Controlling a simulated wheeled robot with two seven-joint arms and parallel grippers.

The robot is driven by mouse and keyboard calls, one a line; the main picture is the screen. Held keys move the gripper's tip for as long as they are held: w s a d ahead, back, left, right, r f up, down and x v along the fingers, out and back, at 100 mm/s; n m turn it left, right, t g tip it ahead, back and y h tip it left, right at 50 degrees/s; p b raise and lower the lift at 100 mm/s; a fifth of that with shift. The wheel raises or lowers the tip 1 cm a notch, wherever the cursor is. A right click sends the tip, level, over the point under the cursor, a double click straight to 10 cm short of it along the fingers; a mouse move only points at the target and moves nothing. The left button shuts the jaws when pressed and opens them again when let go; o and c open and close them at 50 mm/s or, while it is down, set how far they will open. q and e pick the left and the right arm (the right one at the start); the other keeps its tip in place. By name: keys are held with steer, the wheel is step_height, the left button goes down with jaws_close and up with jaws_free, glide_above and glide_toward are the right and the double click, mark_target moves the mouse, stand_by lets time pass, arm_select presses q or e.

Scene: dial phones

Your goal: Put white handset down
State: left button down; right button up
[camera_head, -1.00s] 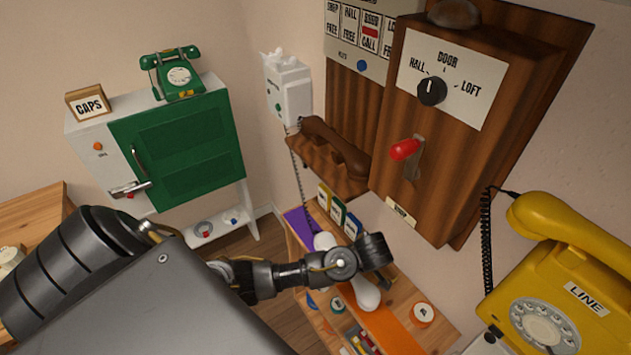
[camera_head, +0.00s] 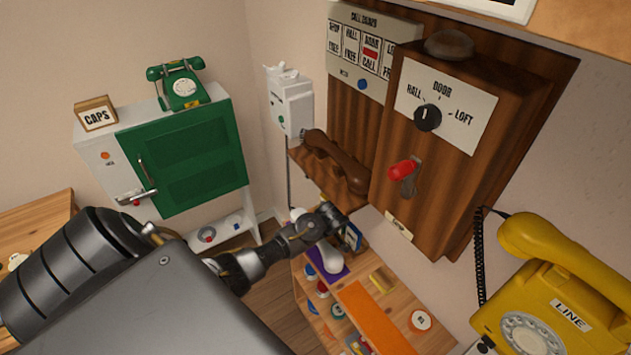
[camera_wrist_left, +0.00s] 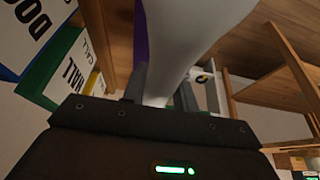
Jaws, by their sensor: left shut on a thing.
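The white handset (camera_head: 331,260) is in my left gripper (camera_head: 328,222), above the purple mat (camera_head: 340,272) on the wooden shelf unit. My wrist hides part of the handset in the head view. In the left wrist view the handset (camera_wrist_left: 190,45) rises large between the fingers of the left gripper (camera_wrist_left: 160,88), which are shut on it. I cannot tell whether its lower end touches the mat. The white wall phone (camera_head: 288,105) hangs in the corner with an empty-looking cradle on top. My right gripper is not in view.
Labelled cards (camera_wrist_left: 55,70) stand close beside the left gripper. An orange mat (camera_head: 375,318) and a round labelled pot (camera_head: 423,320) lie to the right on the shelf. A brown handset (camera_head: 338,160) sits above on a wooden bracket; the yellow phone (camera_head: 545,300) is at right.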

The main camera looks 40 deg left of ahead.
arm_select(q)
steer(key=shift+a+f, duration=0.2)
steer(key=shift+f, duration=0.5)
steer(key=shift+d+f, duration=0.1)
steer(key=shift+f, duration=0.05)
steer(key=c, duration=1.1)
jaws_free()
